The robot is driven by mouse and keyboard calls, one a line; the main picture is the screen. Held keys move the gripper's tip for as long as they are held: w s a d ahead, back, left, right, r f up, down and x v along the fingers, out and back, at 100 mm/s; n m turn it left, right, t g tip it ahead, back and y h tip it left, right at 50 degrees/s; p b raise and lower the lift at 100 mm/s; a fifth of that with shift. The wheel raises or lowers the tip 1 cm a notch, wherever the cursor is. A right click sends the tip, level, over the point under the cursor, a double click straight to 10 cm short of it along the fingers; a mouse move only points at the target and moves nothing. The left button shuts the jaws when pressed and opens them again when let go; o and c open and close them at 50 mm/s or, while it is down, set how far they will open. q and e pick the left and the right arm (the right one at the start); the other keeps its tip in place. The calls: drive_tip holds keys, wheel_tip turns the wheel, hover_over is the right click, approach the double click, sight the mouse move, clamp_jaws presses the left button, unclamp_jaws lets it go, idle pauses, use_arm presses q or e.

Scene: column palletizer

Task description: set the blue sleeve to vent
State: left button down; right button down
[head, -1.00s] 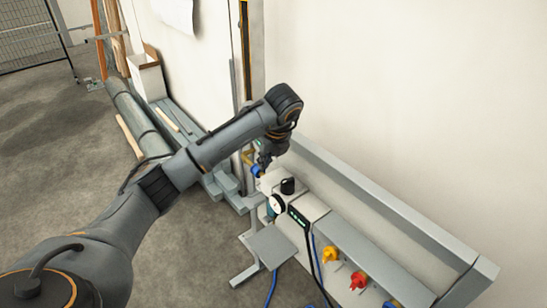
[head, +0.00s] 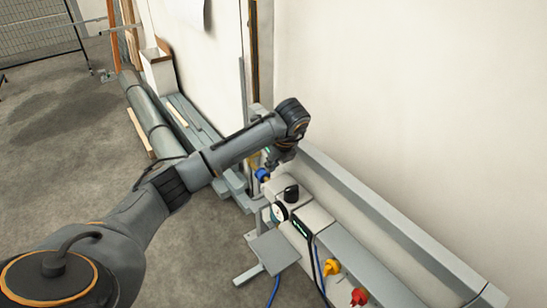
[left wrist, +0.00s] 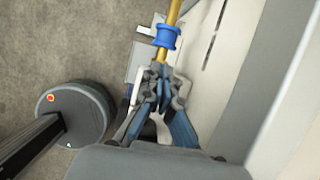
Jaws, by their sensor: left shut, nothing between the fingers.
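The blue sleeve (head: 262,174) is a small ring on a yellow pipe, beside the white and grey unit. In the left wrist view the blue sleeve (left wrist: 166,36) sits around the yellow pipe (left wrist: 173,12), just beyond my fingertips. My left gripper (head: 270,164) is shut and empty, close to the sleeve. In the left wrist view its fingertips (left wrist: 160,72) are together, below the sleeve in the picture; I cannot tell whether they touch the pipe. Any marking for vent is not readable. My right gripper is not in view.
The unit carries a round gauge (head: 279,212) and a black knob (head: 291,192). Yellow (head: 332,267) and red (head: 359,297) knobs sit along the rail. A grey plate (head: 274,252) stands in front. A long grey pipe (head: 148,116) lies on the floor behind my arm.

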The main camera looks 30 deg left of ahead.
sight(257, 170)
use_arm(q)
drive_tip(key=x, duration=0.4)
drive_tip(key=shift+p, duration=0.4)
drive_tip(key=shift+f, duration=0.25)
drive_tip(key=shift+w+a+f, duration=0.1)
drive_tip(key=shift+a+f, duration=0.05)
drive_tip(key=shift+f, duration=0.1)
drive_tip(key=a+b, duration=0.1)
drive_tip(key=w+a+b, duration=0.1)
drive_tip(key=a+b, duration=0.1)
drive_tip(key=shift+w+a+f, duration=0.15)
drive_tip(key=shift+w+a, duration=0.2)
drive_tip(key=shift+a, duration=0.25)
drive_tip(key=shift+r, duration=0.2)
